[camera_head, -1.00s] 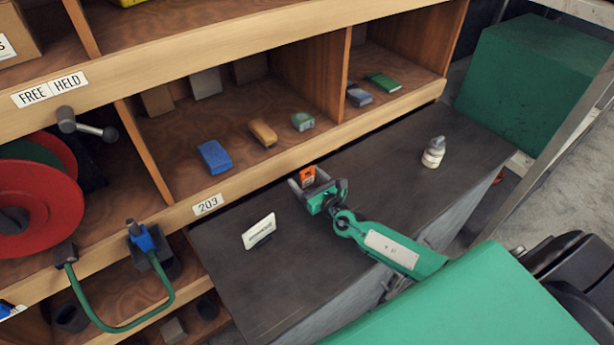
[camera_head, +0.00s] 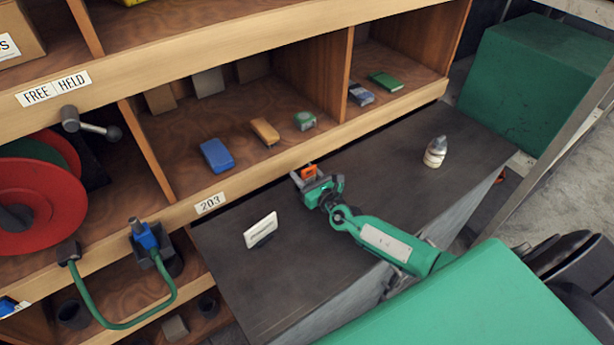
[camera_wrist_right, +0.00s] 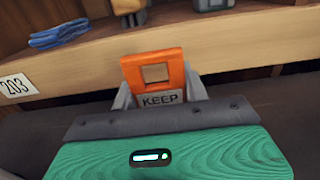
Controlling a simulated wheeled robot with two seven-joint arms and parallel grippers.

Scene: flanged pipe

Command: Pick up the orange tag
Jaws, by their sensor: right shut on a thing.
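The orange tag (camera_head: 309,171) has a square hole and a pale lower part reading KEEP; it shows large in the right wrist view (camera_wrist_right: 154,72). My right gripper (camera_head: 305,178) is shut on it, with a grey finger at each side of the tag in the wrist view (camera_wrist_right: 156,93). The tag stands upright between the fingers, in front of the shelf edge and above the dark bench top. The tag's lower end is hidden behind the gripper body. My left gripper is not in view.
The dark bench top (camera_head: 370,215) carries a white card in a stand (camera_head: 260,230) and a small white bottle (camera_head: 435,152). The shelf board labelled 203 (camera_head: 210,203) runs close behind the gripper. A blue block (camera_head: 216,156) and other small items lie on the shelf.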

